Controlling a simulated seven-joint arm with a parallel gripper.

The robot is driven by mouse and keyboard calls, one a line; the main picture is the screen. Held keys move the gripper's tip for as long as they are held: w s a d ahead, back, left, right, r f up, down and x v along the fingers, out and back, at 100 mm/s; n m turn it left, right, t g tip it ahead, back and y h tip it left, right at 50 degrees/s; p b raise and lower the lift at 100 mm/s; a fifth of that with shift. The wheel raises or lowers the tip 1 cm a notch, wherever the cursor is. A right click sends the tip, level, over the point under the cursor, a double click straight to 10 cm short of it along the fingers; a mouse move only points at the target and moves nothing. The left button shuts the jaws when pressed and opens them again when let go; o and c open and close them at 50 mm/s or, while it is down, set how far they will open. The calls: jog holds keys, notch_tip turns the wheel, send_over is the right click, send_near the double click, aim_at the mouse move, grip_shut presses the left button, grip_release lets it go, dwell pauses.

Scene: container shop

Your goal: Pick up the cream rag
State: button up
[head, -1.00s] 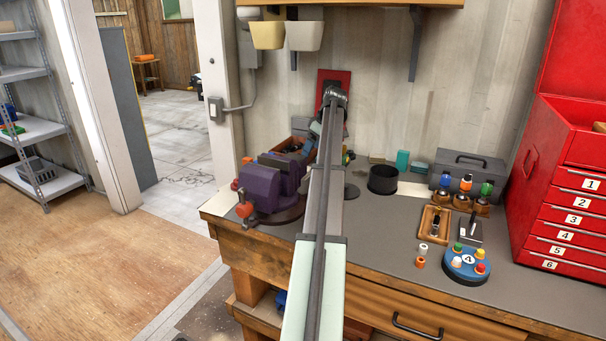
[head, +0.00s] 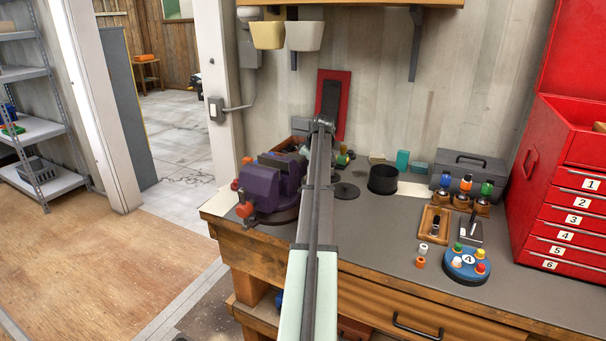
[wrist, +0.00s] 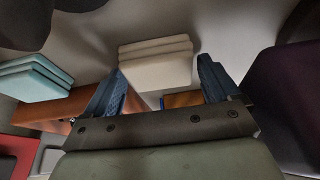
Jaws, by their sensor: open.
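The cream rag (wrist: 155,58) is a folded, layered stack, seen in the wrist view beyond and between my fingertips. In the head view a small cream stack (head: 377,159) at the back of the bench, left of a teal block, appears to be the same rag. My gripper (wrist: 161,70) is open, with one blue finger on each side and nothing held between them. The rag looks apart from both fingers; the exact distance is hard to tell. In the head view my arm hides the gripper.
A folded teal stack (wrist: 35,77) lies left of the rag in the wrist view. A black round pot (head: 383,179) stands in front of the rag. A purple vise (head: 270,186) is at the bench's left; a red toolbox (head: 570,190) is at the right.

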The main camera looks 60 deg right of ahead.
jog(key=c, duration=0.7)
jog(key=shift+r, duration=0.1)
jog(key=shift+c, duration=0.2)
notch_tip(320, 180, up, 18)
dwell(0.4)
